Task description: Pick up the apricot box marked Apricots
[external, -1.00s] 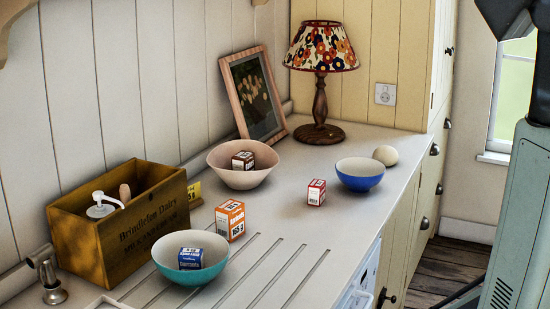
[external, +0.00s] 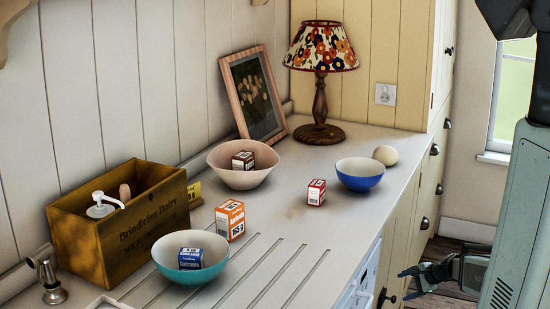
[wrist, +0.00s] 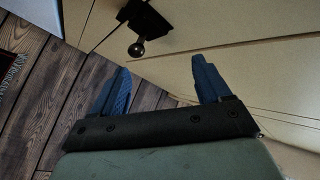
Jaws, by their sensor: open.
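The orange apricot box (external: 230,221) stands upright on the counter, behind the teal bowl and right of the wooden crate. Small print on its label is hard to read at this size. My gripper (external: 411,281) is at the lower right, below counter height and in front of the cupboards, far from the box. In the wrist view my gripper (wrist: 160,85) has its two blue fingers wide apart with nothing between them. The wrist view shows cupboard fronts and floor, not the box.
A teal bowl (external: 183,275) holds a blue box (external: 190,258). A pink bowl (external: 226,178) holds a brown box (external: 243,160). A red box (external: 316,192), blue bowl (external: 361,180), lamp (external: 320,100), picture frame (external: 231,84) and wooden crate (external: 102,253) stand around. A dark cupboard knob (wrist: 138,48) is near my fingers.

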